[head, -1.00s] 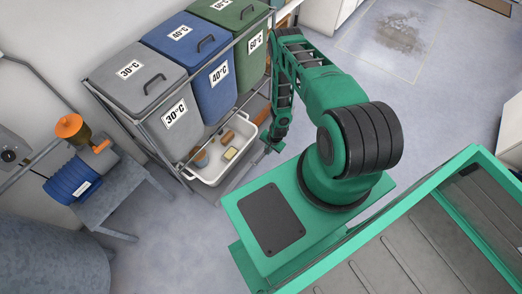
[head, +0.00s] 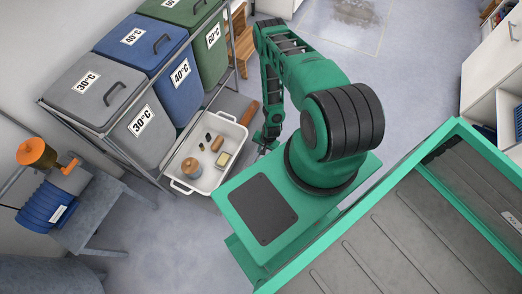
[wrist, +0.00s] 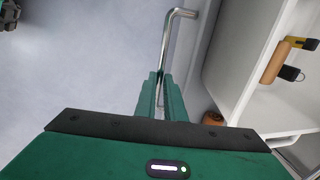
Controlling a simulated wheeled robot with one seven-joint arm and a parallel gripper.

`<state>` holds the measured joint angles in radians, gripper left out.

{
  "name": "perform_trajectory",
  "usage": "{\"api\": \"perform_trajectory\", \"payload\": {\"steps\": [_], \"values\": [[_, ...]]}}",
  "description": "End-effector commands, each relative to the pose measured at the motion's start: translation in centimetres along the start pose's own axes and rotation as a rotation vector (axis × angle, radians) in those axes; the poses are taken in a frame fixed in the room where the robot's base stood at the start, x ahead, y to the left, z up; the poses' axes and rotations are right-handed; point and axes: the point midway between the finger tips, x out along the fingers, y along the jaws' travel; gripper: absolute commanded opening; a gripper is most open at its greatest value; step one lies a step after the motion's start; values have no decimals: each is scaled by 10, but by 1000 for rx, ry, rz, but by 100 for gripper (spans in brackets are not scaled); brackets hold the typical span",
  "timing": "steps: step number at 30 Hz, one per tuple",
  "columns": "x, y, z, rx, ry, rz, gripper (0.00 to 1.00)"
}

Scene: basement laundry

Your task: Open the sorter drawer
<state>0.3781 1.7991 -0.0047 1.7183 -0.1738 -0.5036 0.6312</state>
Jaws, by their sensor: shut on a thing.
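The sorter drawer (head: 234,131) is a white tray low under the laundry sorter, and in the head view it stands pulled out in front of the bins. Its white wall (wrist: 228,65) fills the right of the wrist view. A bent metal bar handle (wrist: 175,38) runs from the drawer side down between my fingers. My gripper (wrist: 160,97) is shut on this handle. In the head view my gripper (head: 264,146) is low beside the drawer's right side, partly hidden by my arm.
Grey (head: 100,95), blue (head: 150,55) and green (head: 200,25) bins stand above. A grey stand (head: 95,215) with a blue-and-orange device is at left. Floor beyond my arm is clear.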

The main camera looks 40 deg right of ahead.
Motion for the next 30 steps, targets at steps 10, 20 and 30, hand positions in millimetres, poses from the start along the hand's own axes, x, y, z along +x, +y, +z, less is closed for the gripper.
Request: {"api": "perform_trajectory", "payload": {"steps": [10,20,30], "values": [[0,-1,1,-2,0,0,28],[-18,-2,0,-2,0,-1,28],[-80,-2,0,-1,0,0,28]]}}
